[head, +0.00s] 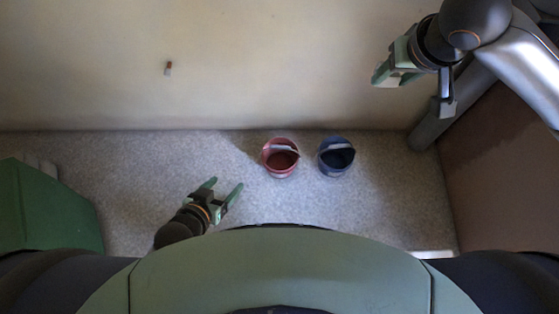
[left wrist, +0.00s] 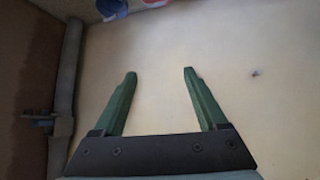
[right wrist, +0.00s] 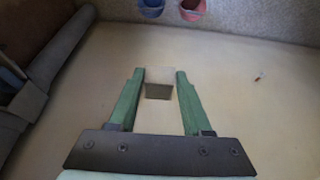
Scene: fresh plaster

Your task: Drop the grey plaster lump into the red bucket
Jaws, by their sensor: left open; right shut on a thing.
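The red bucket (head: 268,165) stands on the grey speckled floor in the head view, with its handle across the opening. It also shows at the top edge of the right wrist view (right wrist: 191,12). My right gripper (head: 388,68) is up at the right, away from the bucket, over the pale surface. It is shut on a small block-shaped, grey-beige piece (right wrist: 158,88), seen between its fingers in the right wrist view, which appears to be the plaster lump. My left gripper (head: 226,188) is open and empty, low and left of the red bucket.
A blue bucket (head: 336,171) stands just right of the red one. A green box (head: 48,212) is at the left, a pipe (head: 428,126) and brown panel (head: 505,165) at the right. A small peg-like thing (head: 168,68) is on the pale surface.

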